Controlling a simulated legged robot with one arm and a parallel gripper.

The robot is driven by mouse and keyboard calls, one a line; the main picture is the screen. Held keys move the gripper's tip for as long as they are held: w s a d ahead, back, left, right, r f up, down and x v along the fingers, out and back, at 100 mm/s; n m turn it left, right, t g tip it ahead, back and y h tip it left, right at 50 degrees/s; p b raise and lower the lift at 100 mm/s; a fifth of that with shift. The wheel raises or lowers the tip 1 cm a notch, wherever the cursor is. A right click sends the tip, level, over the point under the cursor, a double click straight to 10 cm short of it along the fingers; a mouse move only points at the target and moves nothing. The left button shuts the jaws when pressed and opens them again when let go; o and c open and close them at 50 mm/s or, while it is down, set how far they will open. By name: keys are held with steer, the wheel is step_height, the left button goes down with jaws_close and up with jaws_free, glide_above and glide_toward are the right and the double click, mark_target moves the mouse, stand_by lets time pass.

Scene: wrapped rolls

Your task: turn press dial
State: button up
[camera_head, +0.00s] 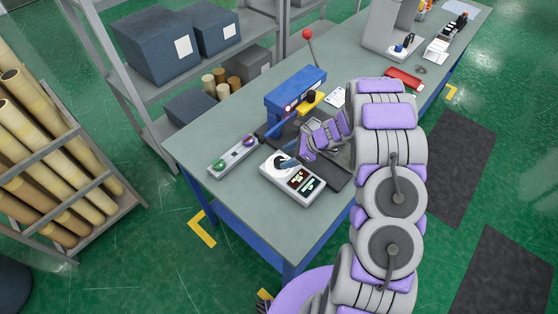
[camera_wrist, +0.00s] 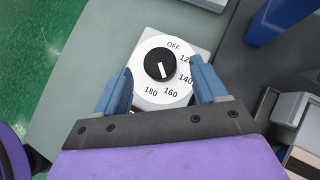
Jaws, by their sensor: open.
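The press dial is a black round knob (camera_wrist: 159,65) with a white pointer line, on a white disc (camera_wrist: 143,92) marked OFF, 120, 140, 160 and 180. In the wrist view the pointer faces down, roughly at 160. My gripper (camera_wrist: 160,85) is open, its blue fingers to the left and right of the dial. The knob lies between and slightly beyond the fingertips; I cannot tell whether they touch it.
The blue press (camera_head: 294,93) with a red-ball lever (camera_head: 307,35) stands behind the box on the grey table (camera_head: 225,130). A panel with green and purple buttons (camera_head: 234,157) lies to the left. A red item (camera_head: 403,79) lies farther back. Wrapped rolls (camera_head: 45,135) fill a rack at left.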

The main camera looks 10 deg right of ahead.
mark_target(279, 160)
steer(key=x, duration=0.5)
steer(key=shift+r, duration=0.1)
steer(key=shift+c, duration=0.4)
steer(key=c, duration=0.9)
